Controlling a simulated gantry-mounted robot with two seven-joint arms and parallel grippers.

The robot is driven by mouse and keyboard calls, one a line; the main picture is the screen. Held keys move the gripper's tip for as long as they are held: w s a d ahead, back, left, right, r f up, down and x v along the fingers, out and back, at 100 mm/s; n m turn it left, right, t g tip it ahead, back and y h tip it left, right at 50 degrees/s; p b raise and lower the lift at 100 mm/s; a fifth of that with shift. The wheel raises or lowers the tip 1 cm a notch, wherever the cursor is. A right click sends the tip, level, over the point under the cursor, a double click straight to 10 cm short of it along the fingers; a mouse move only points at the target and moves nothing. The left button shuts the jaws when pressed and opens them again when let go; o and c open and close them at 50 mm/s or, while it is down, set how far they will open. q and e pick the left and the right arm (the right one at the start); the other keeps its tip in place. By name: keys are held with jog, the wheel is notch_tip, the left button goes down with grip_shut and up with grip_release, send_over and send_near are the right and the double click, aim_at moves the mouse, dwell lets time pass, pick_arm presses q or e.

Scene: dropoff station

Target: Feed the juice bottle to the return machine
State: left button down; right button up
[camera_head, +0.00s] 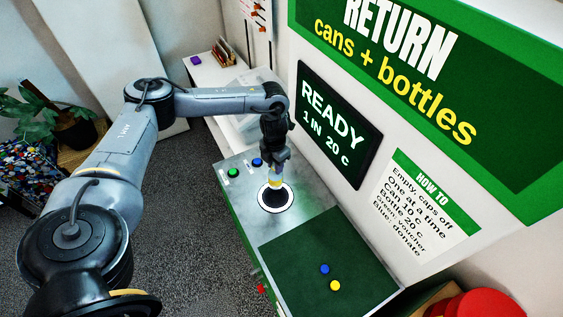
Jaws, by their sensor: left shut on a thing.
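My left gripper (274,166) is shut on a small pale yellow-orange thing, which looks like the juice bottle (275,183). Only a short part of it shows below the fingers. It is over the round dark opening with a white ring (262,205) in the metal top of the return machine (300,210). I cannot tell whether its lower end is inside the opening. The machine's screen (340,122) reads "READY 1 IN 20 c". A green button (233,172) and a blue button (257,162) sit left of the opening. My right gripper is not in view.
A dark green mat (300,255) in front holds a blue cap (324,269) and a yellow cap (335,286). A how-to sign (420,205) is on the wall panel right of the screen. Red round things (485,303) stand at the lower right.

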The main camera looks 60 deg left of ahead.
aim_at(275, 178)
pick_arm(q)
jog(key=shift+s+d+f, duration=0.35)
jog(key=shift+s+f, duration=0.05)
jog(key=shift+f, duration=0.15)
jog(key=shift+f+b, duration=0.35)
jog(key=shift+b, duration=0.25)
notch_tip(275, 178, down, 5)
jog(key=b, duration=0.4)
jog(key=shift+r, duration=0.3)
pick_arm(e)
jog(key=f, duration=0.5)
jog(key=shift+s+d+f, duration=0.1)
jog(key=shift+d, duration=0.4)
pick_arm(q)
jog(key=shift+f+p, duration=0.25)
jog(key=shift+p, duration=0.05)
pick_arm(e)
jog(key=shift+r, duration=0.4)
pick_arm(q)
jog(key=shift+f, duration=0.15)
